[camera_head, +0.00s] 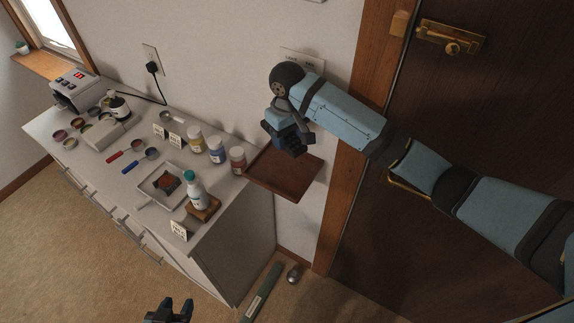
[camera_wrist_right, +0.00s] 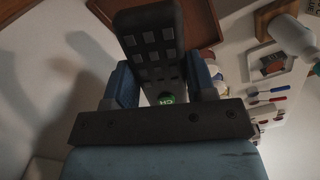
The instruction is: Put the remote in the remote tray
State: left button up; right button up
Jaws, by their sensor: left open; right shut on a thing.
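The remote (camera_wrist_right: 148,45) is dark with rows of grey buttons. My right gripper (camera_head: 284,128) is shut on it, with a blue finger on each side in the right wrist view. In the head view the gripper holds it in the air above the remote tray; the remote itself is hard to make out there. The remote tray (camera_head: 290,178) is a shallow brown tray at the counter's right end, partly covered by the gripper. The tray also shows behind the remote in the right wrist view (camera_wrist_right: 207,28). My left gripper (camera_head: 170,311) is open and empty at the bottom edge.
The white counter (camera_head: 232,205) carries several jars, a pump bottle (camera_head: 196,188) on a wooden block, a square dish (camera_head: 160,187) and small coloured cups. A door (camera_head: 480,110) stands on the right. A small metal object (camera_head: 294,274) lies on the floor.

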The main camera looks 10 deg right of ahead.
aim_at(288, 172)
notch_tip(288, 172, down, 12)
jog(key=shift+f+p, duration=0.15)
jog(key=shift+p, duration=0.2)
jog(key=o, duration=1)
jog(key=shift+f, duration=0.1)
jog(key=shift+c, duration=0.2)
